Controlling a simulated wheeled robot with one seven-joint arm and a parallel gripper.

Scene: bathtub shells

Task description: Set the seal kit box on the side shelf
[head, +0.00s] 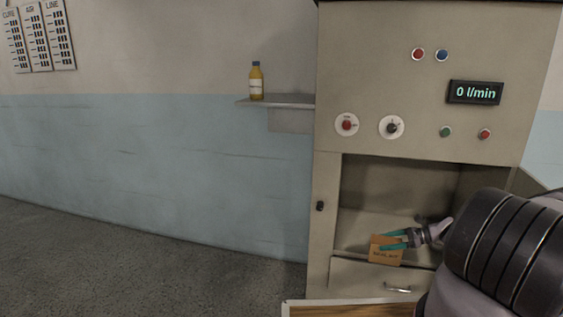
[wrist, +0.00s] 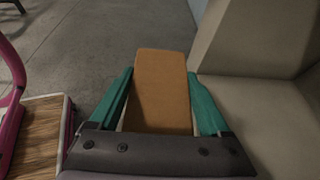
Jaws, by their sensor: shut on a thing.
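The seal kit box (head: 386,253) is a small orange-brown carton with dark lettering on its front. My gripper (head: 393,241), with teal fingers, is shut on it at the front of the cabinet's open bay. In the wrist view the box (wrist: 160,85) sits between the two teal fingers (wrist: 160,108), one on each side. The side shelf (head: 276,101) is a grey ledge on the cabinet's left side, higher than the box and to its left. A yellow bottle with a dark cap (head: 256,82) stands upright on it, towards the left end.
The beige cabinet (head: 425,110) has knobs, buttons and a display reading 0 l/min. Below its open bay is a drawer (head: 390,281) with a handle. A wood-topped surface (head: 345,309) shows at the bottom. Floor (head: 150,260) left of the cabinet is clear. Wall charts hang far left.

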